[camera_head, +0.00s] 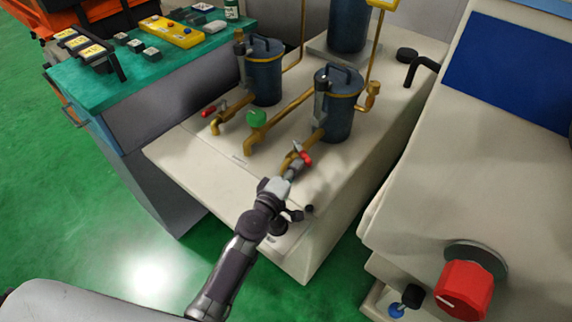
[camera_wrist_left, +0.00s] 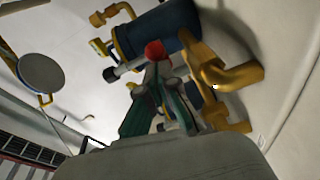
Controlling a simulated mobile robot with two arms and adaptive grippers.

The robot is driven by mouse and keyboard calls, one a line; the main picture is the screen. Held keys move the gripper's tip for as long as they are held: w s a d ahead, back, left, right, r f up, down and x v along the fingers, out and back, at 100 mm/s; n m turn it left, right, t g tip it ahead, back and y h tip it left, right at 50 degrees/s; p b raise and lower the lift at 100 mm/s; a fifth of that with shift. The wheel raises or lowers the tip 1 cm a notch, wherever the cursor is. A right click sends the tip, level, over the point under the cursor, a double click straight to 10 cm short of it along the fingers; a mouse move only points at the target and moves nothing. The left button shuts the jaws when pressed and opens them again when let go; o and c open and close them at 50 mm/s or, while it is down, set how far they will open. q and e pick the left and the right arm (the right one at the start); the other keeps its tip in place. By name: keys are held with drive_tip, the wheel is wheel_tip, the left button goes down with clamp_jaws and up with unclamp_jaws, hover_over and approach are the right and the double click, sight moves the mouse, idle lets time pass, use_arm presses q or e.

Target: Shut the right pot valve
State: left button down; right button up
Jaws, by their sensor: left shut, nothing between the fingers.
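The right pot (camera_head: 340,108) is a dark blue pot with a brass band, standing on the cream cabinet. Its valve, with a red-tipped handle (camera_head: 304,155), sits on the brass pipe at its lower front. In the left wrist view, the red handle end (camera_wrist_left: 155,51) shows just beyond the fingertips. My left gripper (camera_head: 293,170) is shut and empty, with its tips close to the valve; I cannot tell whether they touch it. The shut fingers also show in the left wrist view (camera_wrist_left: 160,76), beside the brass pipe (camera_wrist_left: 222,76). My right gripper is out of view.
The left pot (camera_head: 264,75) has its own red-handled valve (camera_head: 210,110). A green-handled valve (camera_head: 256,118) sits between the pots. A cream machine with a red knob (camera_head: 464,290) stands at the right. A green-topped bench (camera_head: 150,70) is at the left.

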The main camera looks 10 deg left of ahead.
use_arm(q)
drive_tip(key=shift+w+d, duration=0.15)
drive_tip(key=shift+d, duration=0.4)
drive_tip(key=shift+w+d, duration=0.15)
drive_tip(key=shift+d, duration=0.4)
drive_tip(key=d, duration=0.1)
drive_tip(key=w+d, duration=0.1)
drive_tip(key=shift+w+d+r, duration=0.15)
drive_tip(key=shift+w+d, duration=0.15)
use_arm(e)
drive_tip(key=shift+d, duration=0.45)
